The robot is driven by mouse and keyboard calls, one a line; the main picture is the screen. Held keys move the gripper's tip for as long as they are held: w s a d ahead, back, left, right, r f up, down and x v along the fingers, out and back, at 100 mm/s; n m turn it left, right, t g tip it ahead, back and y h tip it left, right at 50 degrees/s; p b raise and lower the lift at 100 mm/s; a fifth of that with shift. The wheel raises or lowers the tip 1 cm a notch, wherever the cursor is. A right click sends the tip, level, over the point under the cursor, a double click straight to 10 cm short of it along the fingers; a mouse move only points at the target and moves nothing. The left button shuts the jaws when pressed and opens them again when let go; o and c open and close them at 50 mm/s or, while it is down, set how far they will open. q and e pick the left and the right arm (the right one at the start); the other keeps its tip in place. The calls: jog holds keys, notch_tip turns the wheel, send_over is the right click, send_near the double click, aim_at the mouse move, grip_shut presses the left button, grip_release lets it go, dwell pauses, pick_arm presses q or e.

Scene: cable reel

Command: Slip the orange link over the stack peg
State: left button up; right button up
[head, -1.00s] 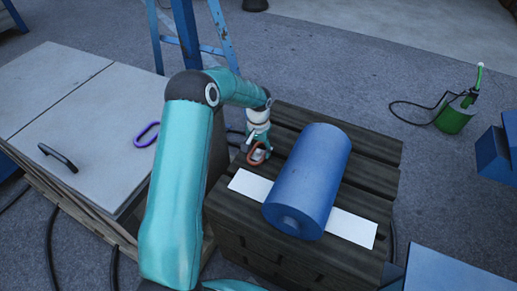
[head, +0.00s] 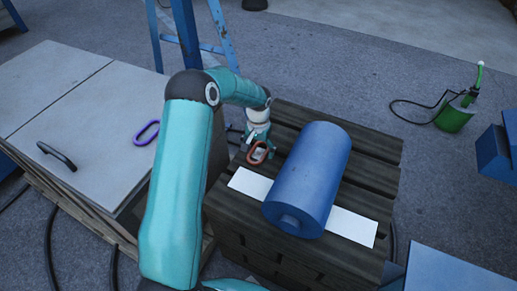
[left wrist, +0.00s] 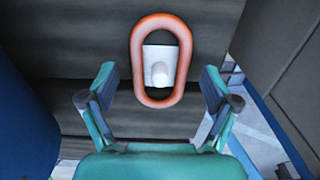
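The orange link (head: 258,152) is an oval ring at the left end of the dark slatted bench. In the left wrist view the link (left wrist: 137,72) encircles the short white stack peg (left wrist: 159,74), which shows inside its opening with its white plate. I cannot tell how far down the peg it sits. My left gripper (head: 258,147) is just behind the link in the head view. In the left wrist view its fingers (left wrist: 158,92) are spread wide, one on each side of the link's lower end, apart from it. My right gripper is not in view.
A blue cylinder (head: 310,175) lies on a white strip (head: 352,227) on the bench (head: 375,160), right of the gripper. A purple link (head: 146,133) lies on the grey-topped cabinet (head: 100,130) at left. A blue ladder (head: 185,35) stands behind.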

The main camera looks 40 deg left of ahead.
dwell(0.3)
pick_arm(q)
notch_tip(320, 180, up, 12)
dwell(0.5)
